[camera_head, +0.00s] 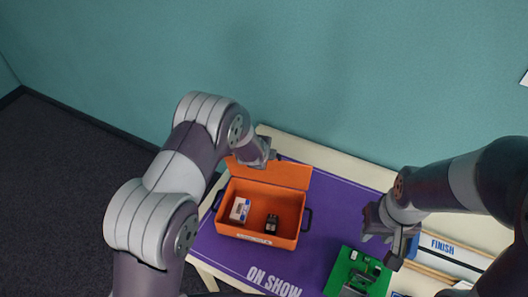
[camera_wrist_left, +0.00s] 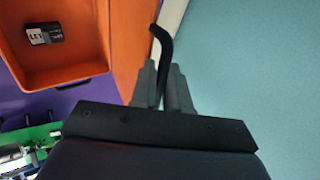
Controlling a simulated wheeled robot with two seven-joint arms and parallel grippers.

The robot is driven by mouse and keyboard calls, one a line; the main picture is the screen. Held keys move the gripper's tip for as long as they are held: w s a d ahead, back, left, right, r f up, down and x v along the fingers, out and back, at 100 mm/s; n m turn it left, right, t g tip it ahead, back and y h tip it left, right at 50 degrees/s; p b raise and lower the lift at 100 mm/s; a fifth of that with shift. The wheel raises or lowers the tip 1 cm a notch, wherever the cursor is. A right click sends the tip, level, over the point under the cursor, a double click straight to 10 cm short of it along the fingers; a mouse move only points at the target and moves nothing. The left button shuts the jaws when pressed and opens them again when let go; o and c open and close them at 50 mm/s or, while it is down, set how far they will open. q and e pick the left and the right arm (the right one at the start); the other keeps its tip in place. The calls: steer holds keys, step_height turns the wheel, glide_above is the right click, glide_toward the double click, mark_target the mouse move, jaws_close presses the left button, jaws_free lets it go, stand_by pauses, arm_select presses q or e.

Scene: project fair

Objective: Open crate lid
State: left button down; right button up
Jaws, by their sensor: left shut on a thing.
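The orange crate (camera_head: 258,190) stands on the purple mat with its lid (camera_head: 286,174) swung up and back at the rear side. In the left wrist view the crate (camera_wrist_left: 85,75) is at upper left and the raised lid (camera_wrist_left: 128,35) is beside my fingers. My left gripper (camera_head: 266,156) is at the lid's far edge. In the left wrist view its fingers (camera_wrist_left: 163,88) are shut on a black bent handle (camera_wrist_left: 163,42) at the lid. My right gripper (camera_head: 378,230) appears open and empty above the mat, right of the crate and apart from it.
Inside the crate are a white box (camera_head: 240,209) and a dark small item (camera_head: 271,224). A green circuit board (camera_head: 343,272) lies near my right gripper. A white "FINISH" strip (camera_head: 452,250) is at right. The teal wall (camera_head: 330,80) rises close behind the table.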

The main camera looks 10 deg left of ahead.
stand_by(0.3)
arm_select(q)
steer(key=c, duration=1.3)
jaws_free()
steer(key=shift+o, duration=0.2)
steer(key=shift+s, duration=0.15)
step_height(320, 180, up, 9)
steer(key=p, duration=0.8)
steer(key=shift+f, duration=0.1)
steer(key=shift+s+r+p, duration=0.2)
steer(key=shift+r+p, duration=0.4)
steer(key=shift+r, duration=2.35)
